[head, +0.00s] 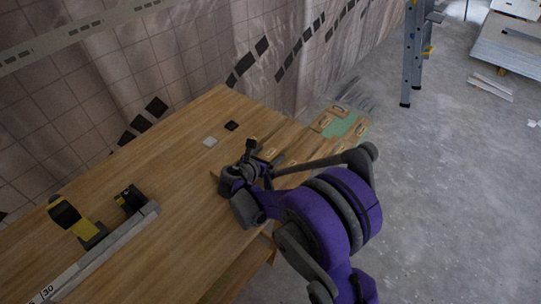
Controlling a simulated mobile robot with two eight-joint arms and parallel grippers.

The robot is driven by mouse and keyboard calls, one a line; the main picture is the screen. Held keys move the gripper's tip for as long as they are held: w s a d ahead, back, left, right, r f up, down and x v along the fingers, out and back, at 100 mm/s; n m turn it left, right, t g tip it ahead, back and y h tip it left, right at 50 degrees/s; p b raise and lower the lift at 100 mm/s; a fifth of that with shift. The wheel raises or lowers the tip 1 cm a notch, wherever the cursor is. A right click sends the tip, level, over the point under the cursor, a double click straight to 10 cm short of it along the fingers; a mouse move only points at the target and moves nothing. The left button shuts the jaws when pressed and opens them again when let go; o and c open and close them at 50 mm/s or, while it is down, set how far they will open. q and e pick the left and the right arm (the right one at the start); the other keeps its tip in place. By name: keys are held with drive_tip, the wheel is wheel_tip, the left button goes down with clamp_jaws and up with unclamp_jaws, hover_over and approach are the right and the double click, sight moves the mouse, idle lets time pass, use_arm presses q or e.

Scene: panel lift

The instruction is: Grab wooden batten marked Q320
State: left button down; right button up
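No marking Q320 can be read here. More wood lies just beyond my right gripper, partly hidden by my purple arm. My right gripper (249,153) is low over the table's right side, near this wood. Its fingers are small and dark, so I cannot tell whether they are open or shut, or whether they touch anything. A small wooden end (214,178) shows just left of the gripper. My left gripper is not in view.
A tiled wall runs along the left. A stepladder (412,60) and stacked panels (510,45) stand on the grey floor.

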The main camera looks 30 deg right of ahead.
clamp_jaws()
idle(0.3)
idle(0.3)
